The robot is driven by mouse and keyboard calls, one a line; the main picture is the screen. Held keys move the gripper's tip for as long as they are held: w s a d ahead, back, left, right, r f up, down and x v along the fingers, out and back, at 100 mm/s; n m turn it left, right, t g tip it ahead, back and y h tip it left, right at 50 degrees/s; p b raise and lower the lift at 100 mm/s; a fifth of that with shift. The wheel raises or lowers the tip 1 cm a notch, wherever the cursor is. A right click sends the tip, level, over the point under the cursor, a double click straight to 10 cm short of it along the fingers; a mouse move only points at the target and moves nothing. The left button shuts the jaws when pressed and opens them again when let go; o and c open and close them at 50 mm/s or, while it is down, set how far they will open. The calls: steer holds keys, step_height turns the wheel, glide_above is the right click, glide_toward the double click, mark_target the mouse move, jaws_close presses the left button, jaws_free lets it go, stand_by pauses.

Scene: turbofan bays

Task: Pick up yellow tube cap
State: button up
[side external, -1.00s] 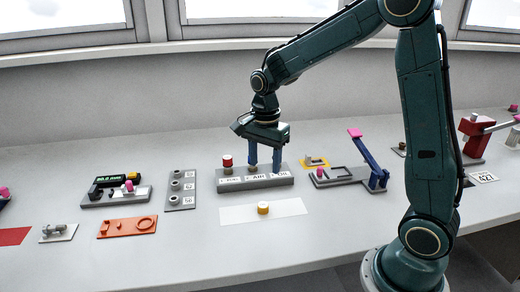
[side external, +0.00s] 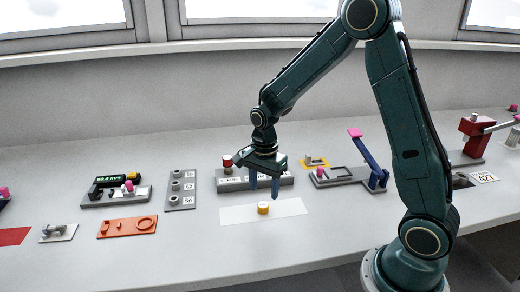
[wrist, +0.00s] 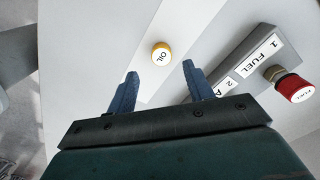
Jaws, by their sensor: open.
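The yellow tube cap (side external: 263,208) sits on a white strip (side external: 235,213) on the table, in front of the grey tube block. In the wrist view the cap (wrist: 161,53) shows a white top marked OIL and lies beyond the fingertips, roughly between their lines. My gripper (side external: 264,197) has its two blue fingers apart and empty, pointing down close to the cap in the side view. The wrist view shows the open fingers (wrist: 159,68) with nothing between them. I cannot tell the exact height of the fingertips above the cap.
The grey labelled tube block (side external: 230,181) stands just behind the gripper, with a red cap (side external: 227,161) on its left end. An orange tray (side external: 127,227) and a grey three-post plate (side external: 181,190) lie left. The table in front is clear.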

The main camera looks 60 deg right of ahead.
mark_target(263, 205)
steer(key=shift+f, duration=0.3)
steer(key=shift+w+f, duration=0.1)
steer(key=shift+f, duration=2.4)
steer(key=c, duration=1)
